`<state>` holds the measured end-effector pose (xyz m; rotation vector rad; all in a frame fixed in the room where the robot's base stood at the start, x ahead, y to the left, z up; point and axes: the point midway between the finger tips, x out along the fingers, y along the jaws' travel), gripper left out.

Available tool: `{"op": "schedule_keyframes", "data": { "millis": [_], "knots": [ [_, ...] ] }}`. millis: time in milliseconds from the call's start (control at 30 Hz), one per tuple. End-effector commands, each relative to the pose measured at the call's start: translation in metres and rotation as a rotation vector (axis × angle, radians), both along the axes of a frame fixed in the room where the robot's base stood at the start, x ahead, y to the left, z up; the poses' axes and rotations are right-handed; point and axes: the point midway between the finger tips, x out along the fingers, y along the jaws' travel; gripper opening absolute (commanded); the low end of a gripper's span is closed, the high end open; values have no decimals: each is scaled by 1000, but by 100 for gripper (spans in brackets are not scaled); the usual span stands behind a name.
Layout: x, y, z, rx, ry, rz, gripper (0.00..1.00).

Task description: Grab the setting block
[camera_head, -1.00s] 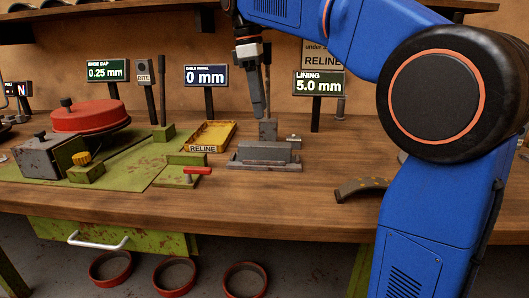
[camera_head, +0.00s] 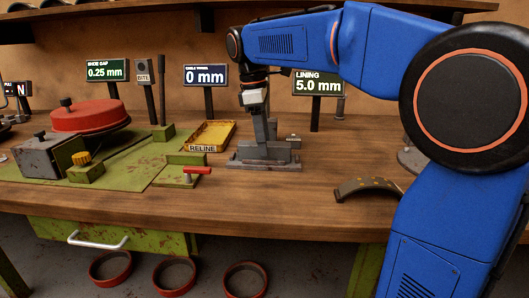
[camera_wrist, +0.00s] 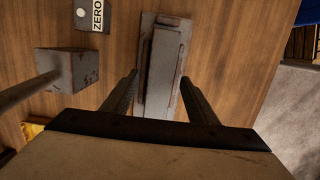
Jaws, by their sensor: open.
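The setting block, as I take it, is the long grey block (camera_head: 262,152) lying in a low grey tray (camera_head: 290,167) on the bench. My gripper (camera_head: 259,136) points down just above it. In the wrist view my gripper (camera_wrist: 160,97) is open, one finger on each side of the block (camera_wrist: 161,62). The block's near end lies between the fingers and nothing is gripped. My gripper's body hides the nearest part. From these views I cannot tell whether either finger touches the block.
A grey post base (camera_wrist: 66,70) stands left of the fingers, and a small block marked ZERO (camera_wrist: 90,12) is beyond it. The yellow RELINE tray (camera_head: 213,134) and a red-handled clamp (camera_head: 197,170) are left of the block. A curved shoe (camera_head: 367,187) lies right. Bench between is clear.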

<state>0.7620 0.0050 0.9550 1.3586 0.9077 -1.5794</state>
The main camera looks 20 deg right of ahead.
Motion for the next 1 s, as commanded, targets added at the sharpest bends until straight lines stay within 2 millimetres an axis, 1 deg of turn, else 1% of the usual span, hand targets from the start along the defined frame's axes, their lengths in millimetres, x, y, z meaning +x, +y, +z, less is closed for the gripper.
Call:
{"op": "schedule_keyframes", "data": {
  "millis": [167, 200, 367, 400, 433, 767, 1000],
  "knots": [
    [0, 0, 0, 0, 0, 0, 53],
    [0, 0, 0, 0, 0, 0, 51],
    [0, 0, 0, 0, 0, 0, 12],
    [0, 0, 0, 0, 0, 0, 3],
    [0, 0, 0, 0, 0, 0, 0],
    [0, 0, 3, 1, -1, 0, 0],
    [0, 0, 21, 0, -2, 0, 0]
  ]
}}
